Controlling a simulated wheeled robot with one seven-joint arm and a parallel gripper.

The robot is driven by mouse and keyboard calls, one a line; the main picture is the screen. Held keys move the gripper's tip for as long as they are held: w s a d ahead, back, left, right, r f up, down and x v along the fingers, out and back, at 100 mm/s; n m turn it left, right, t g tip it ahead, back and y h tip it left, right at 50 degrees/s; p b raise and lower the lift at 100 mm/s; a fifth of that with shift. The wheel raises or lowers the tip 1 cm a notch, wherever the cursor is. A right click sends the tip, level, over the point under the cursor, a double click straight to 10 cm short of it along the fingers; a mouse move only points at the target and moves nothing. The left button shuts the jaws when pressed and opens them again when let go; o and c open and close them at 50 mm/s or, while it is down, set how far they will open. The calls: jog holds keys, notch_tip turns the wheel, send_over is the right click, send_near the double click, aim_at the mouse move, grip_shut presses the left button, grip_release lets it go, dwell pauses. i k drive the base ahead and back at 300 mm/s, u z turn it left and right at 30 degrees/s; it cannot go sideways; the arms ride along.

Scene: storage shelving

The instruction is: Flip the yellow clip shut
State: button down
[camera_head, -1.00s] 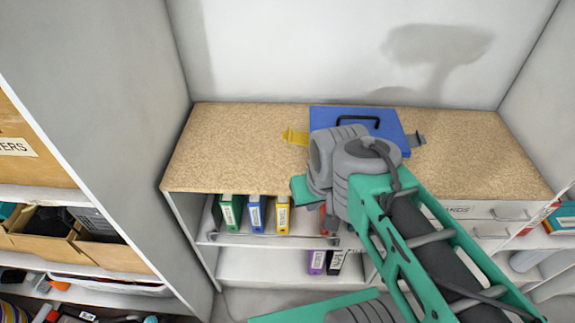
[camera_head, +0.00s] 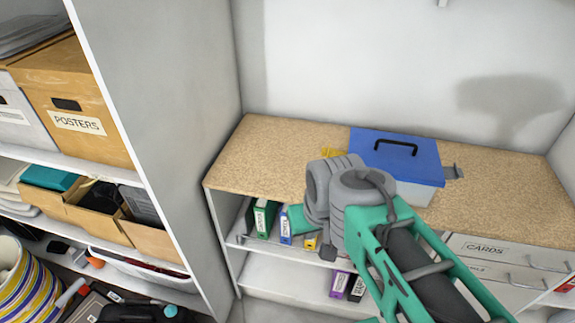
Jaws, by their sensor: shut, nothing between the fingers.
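A box with a blue lid (camera_head: 425,155) and a pale body stands on the speckled counter, its black handle on top. The yellow clip (camera_head: 332,152) sticks out from the box's left side and looks open; my arm partly hides it. A grey clip (camera_head: 453,172) sticks out on the box's right side. My grey and teal arm reaches up from the lower right, and its grey joints show in front of the box's left side and the counter edge. My gripper cannot be made out in this view.
The speckled counter (camera_head: 270,145) is clear left of the box. Binders, including a green one (camera_head: 264,217), stand on the shelf below. A tall shelf wall (camera_head: 170,110) borders the left, with a posters box (camera_head: 75,95) beyond. Drawers (camera_head: 500,250) are at lower right.

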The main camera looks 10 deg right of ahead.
aim_at(329, 152)
jog(key=u, duration=2.65)
jog(key=k, duration=0.9)
jog(key=z, duration=0.85)
jog(key=i, duration=1)
